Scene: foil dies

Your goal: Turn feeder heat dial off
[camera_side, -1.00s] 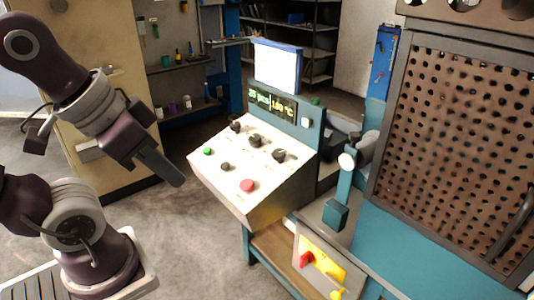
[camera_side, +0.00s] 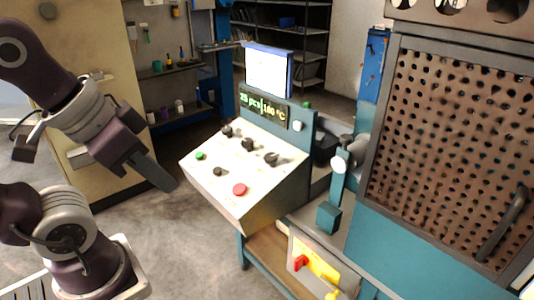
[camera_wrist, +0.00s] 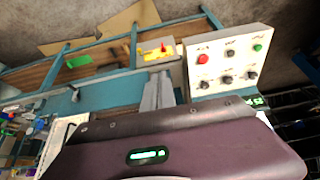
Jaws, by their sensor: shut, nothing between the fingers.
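A sloped white control panel (camera_side: 222,195) stands right of my gripper in the side view. It carries black dials: left (camera_side: 227,131), middle (camera_side: 248,144) and right (camera_side: 271,159) in the upper row, and a smaller lower one (camera_side: 217,171). Their labels are too small to read, so I cannot tell which is the feeder heat dial. My gripper (camera_side: 168,185) is shut and empty, left of the panel and apart from it. In the wrist view, the shut fingers (camera_wrist: 158,92) are left of the panel (camera_wrist: 240,66).
The panel also has a green button (camera_side: 200,156) and a red button (camera_side: 240,189). A display (camera_side: 264,107) behind reads pieces and about 180 °C. A perforated guard (camera_side: 445,140) stands right. A yellow plate with a red switch (camera_side: 300,263) is below. Open floor lies between arm and panel.

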